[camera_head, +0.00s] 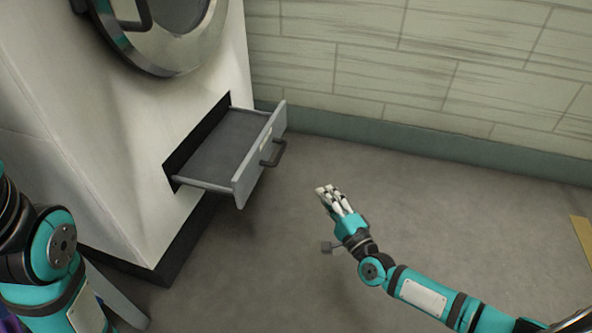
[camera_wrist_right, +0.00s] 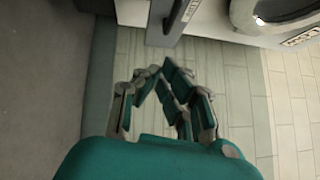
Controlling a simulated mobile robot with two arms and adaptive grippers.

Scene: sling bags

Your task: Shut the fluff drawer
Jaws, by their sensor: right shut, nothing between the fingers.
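The fluff drawer (camera_head: 225,150) is a grey drawer low in the front of a white machine. It is pulled out, and its tray looks empty. Its front panel (camera_head: 260,153) carries a dark handle (camera_head: 273,153) and a small pale label. My right gripper (camera_head: 327,191) is shut and empty, to the right of the handle and apart from it. In the right wrist view the fingers of this gripper (camera_wrist_right: 160,72) are drawn together, with part of the machine above them. My left arm shows at the left edge, but its gripper is out of view.
The white machine (camera_head: 125,120) has a round metal door (camera_head: 165,35) above the drawer. A pale block wall (camera_head: 420,60) with a grey-green base strip stands behind. The grey floor (camera_head: 430,200) between drawer and right gripper is clear. A yellow strip (camera_head: 582,238) lies at the right edge.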

